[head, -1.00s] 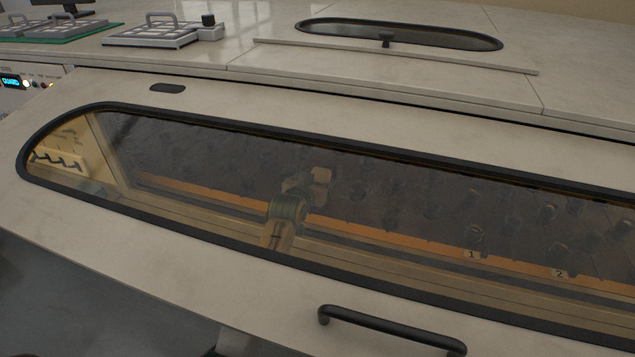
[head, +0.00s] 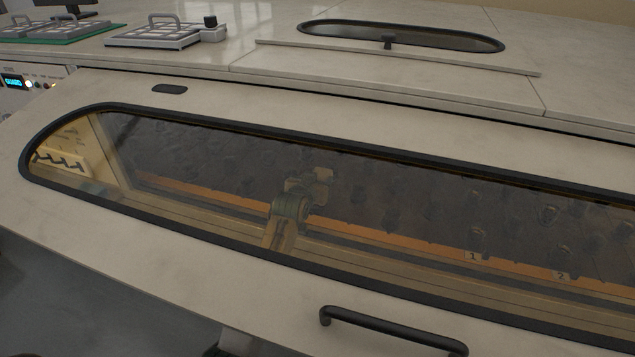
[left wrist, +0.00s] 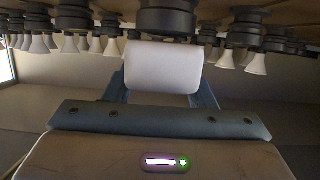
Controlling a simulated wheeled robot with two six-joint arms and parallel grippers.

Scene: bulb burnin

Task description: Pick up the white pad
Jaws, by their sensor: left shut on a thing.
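The white pad (left wrist: 163,66) is a smooth rounded block in the left wrist view, held between the blue-grey fingers of my left gripper (left wrist: 165,88). The fingers are shut on it, and their tips are partly hidden behind it. It is just under a row of dark sockets. In the head view my left gripper (head: 305,187) shows dimly behind the tinted window, with the pale pad (head: 323,175) at its tip. My right gripper is not in view.
Dark sockets (left wrist: 167,18) hang above the pad, with several white bulbs (left wrist: 257,63) beyond. In the head view a sloping panel with a long tinted window and black handle (head: 392,331) stands in front of the arm. Grey trays (head: 155,39) sit on the counter at the back left.

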